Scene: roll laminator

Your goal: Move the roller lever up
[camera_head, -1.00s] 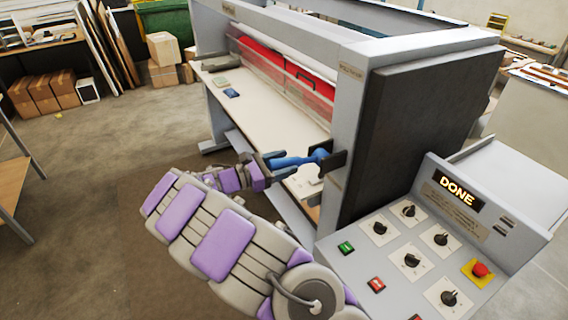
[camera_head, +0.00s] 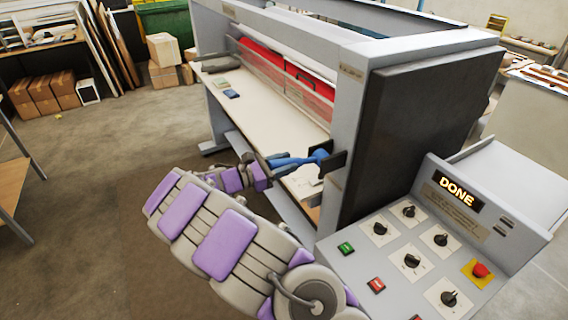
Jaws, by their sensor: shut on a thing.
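The roller lever (camera_head: 312,157) is a blue handle on a dark bracket on the front post of the grey roll laminator (camera_head: 350,110). It points left from the bracket, nearly level. My gripper (camera_head: 272,162) comes in from the left and is shut on the lever's free end. The fingers partly hide that end. The red roller (camera_head: 310,85) runs behind a clear guard above the pale table (camera_head: 265,110).
The control panel (camera_head: 405,262) at the right has knobs, a red emergency button (camera_head: 480,270) and a display reading "DONE" (camera_head: 457,190). A dark side cover (camera_head: 420,130) stands behind it. Small items lie on the laminator table. Floor at the left is open.

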